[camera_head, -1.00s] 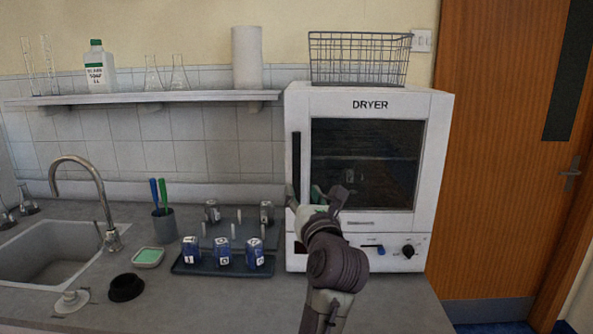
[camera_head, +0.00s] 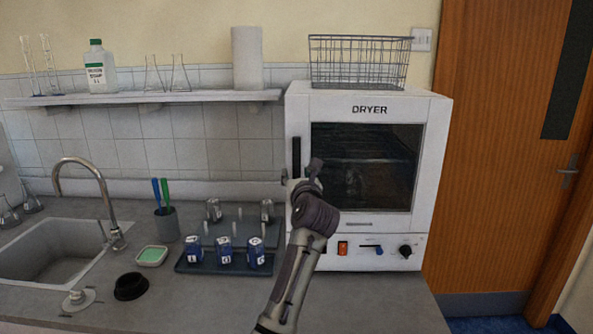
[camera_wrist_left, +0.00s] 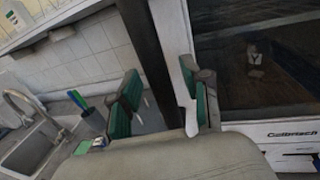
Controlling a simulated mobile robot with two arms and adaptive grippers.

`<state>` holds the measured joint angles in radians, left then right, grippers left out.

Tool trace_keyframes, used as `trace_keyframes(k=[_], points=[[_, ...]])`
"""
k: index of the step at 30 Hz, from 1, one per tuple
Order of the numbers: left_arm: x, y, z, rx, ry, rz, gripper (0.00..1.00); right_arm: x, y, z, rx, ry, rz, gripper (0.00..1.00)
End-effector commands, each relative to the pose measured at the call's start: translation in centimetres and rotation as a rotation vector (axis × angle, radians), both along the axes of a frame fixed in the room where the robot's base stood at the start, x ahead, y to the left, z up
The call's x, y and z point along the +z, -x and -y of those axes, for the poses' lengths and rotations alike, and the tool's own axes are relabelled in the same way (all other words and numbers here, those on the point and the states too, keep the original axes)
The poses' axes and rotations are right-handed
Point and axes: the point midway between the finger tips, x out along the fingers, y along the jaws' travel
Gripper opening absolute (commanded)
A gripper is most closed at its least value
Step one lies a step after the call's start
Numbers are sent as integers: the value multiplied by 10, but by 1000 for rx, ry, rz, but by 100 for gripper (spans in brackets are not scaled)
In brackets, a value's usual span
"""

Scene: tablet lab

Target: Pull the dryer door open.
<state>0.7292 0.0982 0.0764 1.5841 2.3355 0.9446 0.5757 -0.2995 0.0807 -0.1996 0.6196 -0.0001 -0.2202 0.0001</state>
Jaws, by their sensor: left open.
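The white dryer (camera_head: 436,150) stands on the counter at the right. Its door, with a dark window (camera_head: 375,165), looks shut. A black vertical handle (camera_head: 296,152) runs along the door's left edge. My left gripper (camera_head: 301,176) is at the handle's lower part and hides some of it. In the left wrist view the gripper (camera_wrist_left: 165,106) is open, with green pads on its fingers. The dark handle (camera_wrist_left: 148,55) runs down between the two fingers there, and I see no finger closed on it. My right gripper is not in view.
A rack tray (camera_head: 185,268) with blue labelled containers sits just left of the dryer. A wire basket (camera_head: 360,62) stands on top of the dryer. A sink (camera_head: 60,250) is at the left, and a wooden door (camera_head: 500,150) at the right.

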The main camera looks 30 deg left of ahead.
Motion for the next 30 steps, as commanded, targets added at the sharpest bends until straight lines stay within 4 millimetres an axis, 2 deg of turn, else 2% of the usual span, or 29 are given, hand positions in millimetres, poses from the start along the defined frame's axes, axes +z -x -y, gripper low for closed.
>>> trace_keyframes(k=[11, 20, 30], points=[[-1, -5, -5, 0, 1, -1, 48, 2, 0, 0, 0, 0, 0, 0], [-1, -5, -4, 0, 0, -1, 0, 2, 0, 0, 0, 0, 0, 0], [-1, -4, -4, 2, 0, -1, 0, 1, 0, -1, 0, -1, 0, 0]])
